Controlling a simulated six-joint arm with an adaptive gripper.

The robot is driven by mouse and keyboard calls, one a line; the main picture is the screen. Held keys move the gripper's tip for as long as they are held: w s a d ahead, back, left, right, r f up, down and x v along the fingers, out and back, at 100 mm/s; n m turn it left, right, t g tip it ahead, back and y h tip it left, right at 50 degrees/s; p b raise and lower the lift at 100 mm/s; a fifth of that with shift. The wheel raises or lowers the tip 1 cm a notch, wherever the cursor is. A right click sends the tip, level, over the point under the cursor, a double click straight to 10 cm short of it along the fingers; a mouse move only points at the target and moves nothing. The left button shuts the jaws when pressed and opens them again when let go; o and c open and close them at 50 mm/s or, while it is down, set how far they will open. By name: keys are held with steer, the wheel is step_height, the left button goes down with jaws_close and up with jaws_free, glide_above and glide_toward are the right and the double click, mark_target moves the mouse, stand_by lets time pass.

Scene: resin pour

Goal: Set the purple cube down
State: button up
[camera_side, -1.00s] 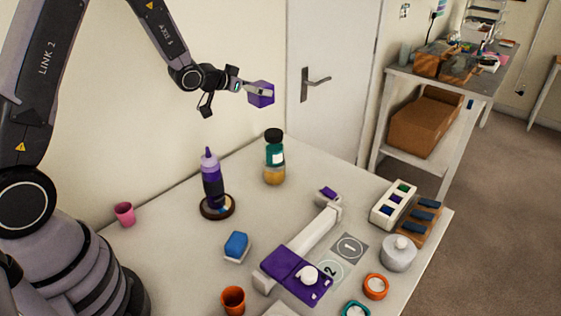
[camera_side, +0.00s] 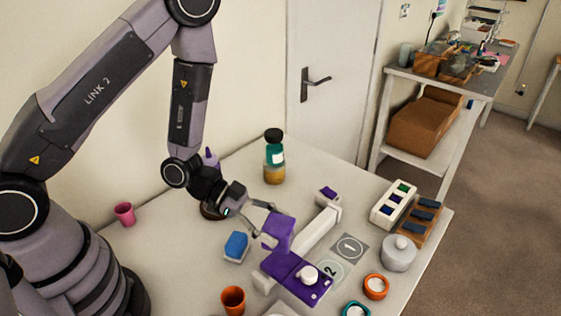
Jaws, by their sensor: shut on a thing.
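My gripper (camera_side: 268,225) is shut on the purple cube (camera_side: 279,233). The cube is tilted and appears just above or at the far left end of the purple plate (camera_side: 283,267) on the white stand. I cannot tell whether cube and plate touch. A white round knob (camera_side: 308,275) sits on the plate's near part. Grey squares marked 1 (camera_side: 349,248) and 2 (camera_side: 329,270) lie to the right of the plate.
A blue sponge-like block (camera_side: 236,246) lies left of the cube. An orange cup (camera_side: 233,299) stands in front. A jar with a black lid (camera_side: 274,157) stands behind. My arm partly hides the purple bottle (camera_side: 211,158). A white rack (camera_side: 394,204) and a grey lidded pot (camera_side: 398,253) stand to the right.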

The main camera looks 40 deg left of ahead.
steer(key=w+d+f, duration=0.2)
steer(key=w+f, duration=0.1)
steer(key=w+d+f, duration=0.3)
steer(key=w, duration=0.1)
steer(key=w+d+f, duration=0.2)
steer(key=w+f, duration=0.1)
steer(key=shift+w+d+f, duration=0.15)
steer(key=shift+w+d, duration=0.05)
steer(key=shift+w, duration=0.2)
steer(key=shift+w+d+f, duration=0.1)
steer(key=shift+w+f, duration=0.05)
steer(key=shift+f, duration=0.1)
steer(key=shift+w+d+f, duration=0.1)
steer(key=shift+w+f, duration=0.05)
steer(key=shift+f, duration=1.55)
steer(key=o, duration=1)
steer(key=shift+f, duration=0.1)
steer(key=shift+c, duration=0.2)
